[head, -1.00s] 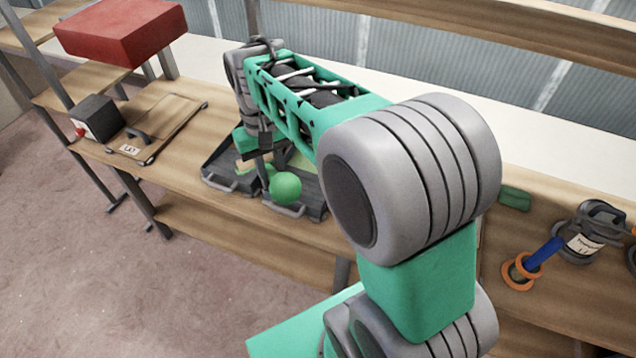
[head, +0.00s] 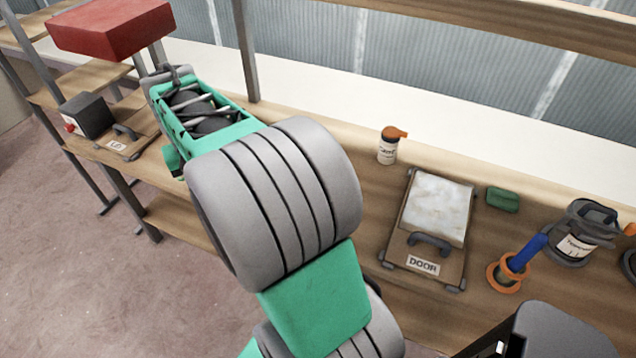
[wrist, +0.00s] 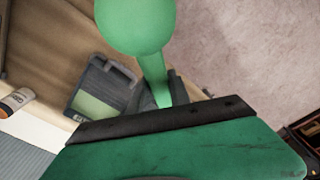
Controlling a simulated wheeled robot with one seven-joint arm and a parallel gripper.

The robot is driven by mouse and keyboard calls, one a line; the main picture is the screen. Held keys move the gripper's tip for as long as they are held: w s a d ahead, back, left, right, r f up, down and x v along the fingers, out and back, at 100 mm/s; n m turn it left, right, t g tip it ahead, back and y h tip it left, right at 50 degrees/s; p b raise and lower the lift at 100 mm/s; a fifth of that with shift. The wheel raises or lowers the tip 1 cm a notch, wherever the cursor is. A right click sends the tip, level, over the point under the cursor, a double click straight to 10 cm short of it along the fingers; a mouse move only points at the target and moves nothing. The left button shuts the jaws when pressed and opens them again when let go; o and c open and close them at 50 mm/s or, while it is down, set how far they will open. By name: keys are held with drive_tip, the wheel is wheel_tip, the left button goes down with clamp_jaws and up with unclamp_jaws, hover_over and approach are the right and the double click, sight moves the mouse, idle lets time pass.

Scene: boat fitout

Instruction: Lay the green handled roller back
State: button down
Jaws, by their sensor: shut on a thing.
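The green handled roller (wrist: 135,25) shows in the wrist view as a round, ball-like green end with a narrower green neck below it. The neck runs down to the dark edge of my gripper (wrist: 165,106), which is shut on it. The roller's other parts are hidden. In the head view my arm covers the gripper and the roller. In the wrist view a dark tray (wrist: 82,106) with a handle and a green inside lies beyond the roller, apart from it. Another dark shape beside it is partly covered by the neck.
The bench also holds a board marked DOOR (head: 400,245) with a pale sheet, an orange-capped bottle (head: 388,148), a green block (head: 503,199), a grey can (head: 578,235) and a blue-handled orange tool (head: 508,272). A dark box (head: 87,115) and a red box (head: 112,28) are at left.

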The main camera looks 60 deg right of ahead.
drive_tip(key=s+d+f+m+h+b, duration=0.1)
drive_tip(key=s+d+f+m+b, duration=0.25)
drive_tip(key=s+d, duration=0.45)
drive_tip(key=s+d+f+m+h+b, duration=0.2)
drive_tip(key=s+d+m+b, duration=0.15)
drive_tip(key=s+d, duration=0.45)
drive_tip(key=s+d+f+m+h+b, duration=0.1)
drive_tip(key=s+d+f+m+b, duration=0.3)
drive_tip(key=d, duration=0.7)
drive_tip(key=f+b, duration=0.2)
drive_tip(key=f, duration=0.1)
drive_tip(key=s+f+b, duration=0.1)
drive_tip(key=f+b, duration=0.1)
drive_tip(key=f, duration=0.2)
drive_tip(key=f+b, duration=0.3)
drive_tip(key=shift+s+a+f, duration=0.1)
drive_tip(key=shift+s+f, duration=0.05)
drive_tip(key=shift+f, duration=0.05)
drive_tip(key=c, duration=1.1)
unclamp_jaws()
